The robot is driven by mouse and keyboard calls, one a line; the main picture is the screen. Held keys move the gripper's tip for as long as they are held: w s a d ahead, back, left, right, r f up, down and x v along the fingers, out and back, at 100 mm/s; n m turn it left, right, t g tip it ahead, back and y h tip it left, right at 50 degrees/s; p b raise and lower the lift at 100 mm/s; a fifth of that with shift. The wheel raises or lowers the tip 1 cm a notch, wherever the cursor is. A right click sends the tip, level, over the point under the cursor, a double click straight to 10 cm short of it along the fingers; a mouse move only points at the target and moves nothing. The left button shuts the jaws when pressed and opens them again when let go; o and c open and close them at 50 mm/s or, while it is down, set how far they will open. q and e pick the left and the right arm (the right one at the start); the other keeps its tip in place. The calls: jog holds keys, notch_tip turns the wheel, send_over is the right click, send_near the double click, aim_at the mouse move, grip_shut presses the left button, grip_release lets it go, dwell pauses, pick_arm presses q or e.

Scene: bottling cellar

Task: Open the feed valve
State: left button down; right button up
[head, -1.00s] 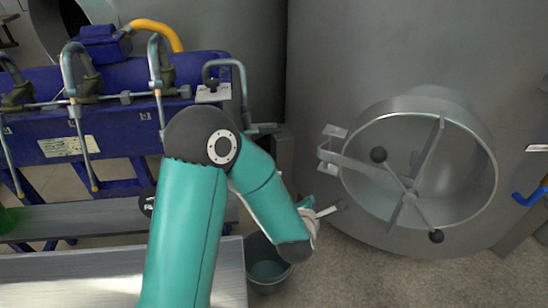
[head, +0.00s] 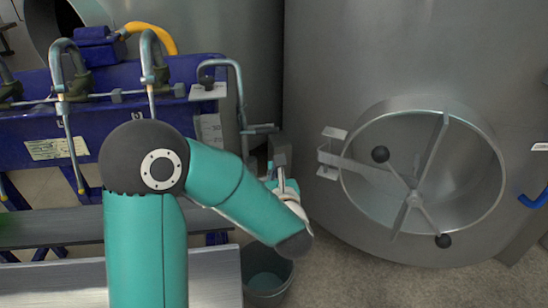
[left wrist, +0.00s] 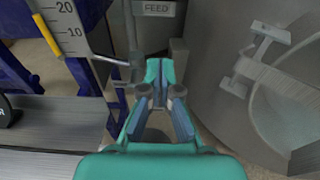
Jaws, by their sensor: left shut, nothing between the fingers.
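A plate lettered FEED (left wrist: 157,8) shows at the top of the left wrist view, on a grey post. The post's grey block (head: 279,149) shows in the head view. Beside it, a grey pipe (head: 241,95) runs down to horizontal grey bars (head: 260,129); I cannot tell which part is the valve handle. My left gripper (left wrist: 158,72) is shut and empty, its fingers pointing towards the post. In the head view the gripper (head: 282,182) is just below the block, partly hidden by my forearm. I cannot tell whether it touches anything. My right gripper is not in view.
A steel tank with a round manway (head: 425,175) stands on the right; its bracket (head: 332,150) sticks out. A bucket (head: 266,278) stands on the floor below my forearm. A blue filler frame (head: 25,122) and metal shelf (head: 215,270) are on the left. A scale (left wrist: 66,22) stands nearby.

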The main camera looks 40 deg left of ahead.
pick_arm(q)
jog(key=p+x, duration=0.1)
jog(key=x, duration=0.8)
jog(key=shift+a, duration=0.25)
jog(key=r+p, duration=0.1)
jog(key=r, duration=0.1)
jog(key=r+p, duration=0.1)
jog(key=shift+s+d+r, duration=0.2)
jog(key=shift+d+r, duration=0.2)
